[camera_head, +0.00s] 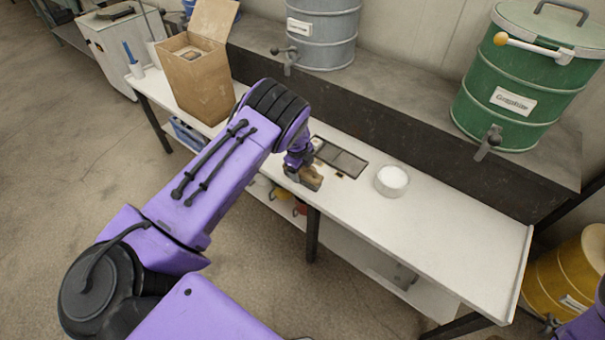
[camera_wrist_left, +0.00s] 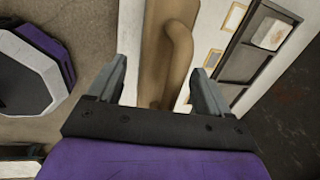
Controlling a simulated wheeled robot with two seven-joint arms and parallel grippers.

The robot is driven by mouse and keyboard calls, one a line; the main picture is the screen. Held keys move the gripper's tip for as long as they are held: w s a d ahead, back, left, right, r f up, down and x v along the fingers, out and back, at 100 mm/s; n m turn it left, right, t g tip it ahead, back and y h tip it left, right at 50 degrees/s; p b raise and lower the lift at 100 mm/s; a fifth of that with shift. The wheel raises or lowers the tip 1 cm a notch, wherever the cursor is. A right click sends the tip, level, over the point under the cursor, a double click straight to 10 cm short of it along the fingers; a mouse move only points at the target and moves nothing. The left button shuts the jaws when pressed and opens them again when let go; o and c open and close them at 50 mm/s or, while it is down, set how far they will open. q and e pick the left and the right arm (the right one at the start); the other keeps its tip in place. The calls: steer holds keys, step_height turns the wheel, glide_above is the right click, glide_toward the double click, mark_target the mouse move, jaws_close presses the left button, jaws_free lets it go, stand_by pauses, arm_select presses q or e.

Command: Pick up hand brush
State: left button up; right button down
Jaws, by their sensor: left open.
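A brown hand brush (camera_head: 312,183) sits at the front edge of the white table, partly hidden by my left gripper in the head view. In the left wrist view, the brush (camera_wrist_left: 179,55) shows as a tan wooden piece with a raised, curved handle. My left gripper (camera_wrist_left: 158,90) is open, with one finger on either side of the handle's line. The handle lies between and ahead of the fingertips; contact cannot be told. In the head view the left gripper (camera_head: 292,174) is right at the brush. My right gripper is out of view.
A dark framed tray (camera_head: 343,158) and a white round dish (camera_head: 391,181) stand right of the brush on the white table (camera_head: 440,225). An open cardboard box (camera_head: 195,85) stands left. A green drum (camera_head: 520,85) and grey drum (camera_head: 322,35) stand on the back ledge.

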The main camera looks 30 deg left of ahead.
arm_select(q)
steer(key=shift+r, duration=0.1)
steer(key=c, duration=1.2)
step_height(320, 180, up, 3)
steer(key=shift+f, duration=0.1)
steer(key=s+d+r, duration=0.3)
steer(key=s+d+r+b, duration=0.1)
steer(key=s+d+r, duration=0.2)
steer(key=d, duration=0.1)
steer(key=s+d+r+b, duration=0.1)
steer(key=s+d+r, duration=0.2)
steer(key=r, duration=0.1)
steer(key=shift+s+d+r, duration=0.1)
steer(key=shift+d, duration=0.25)
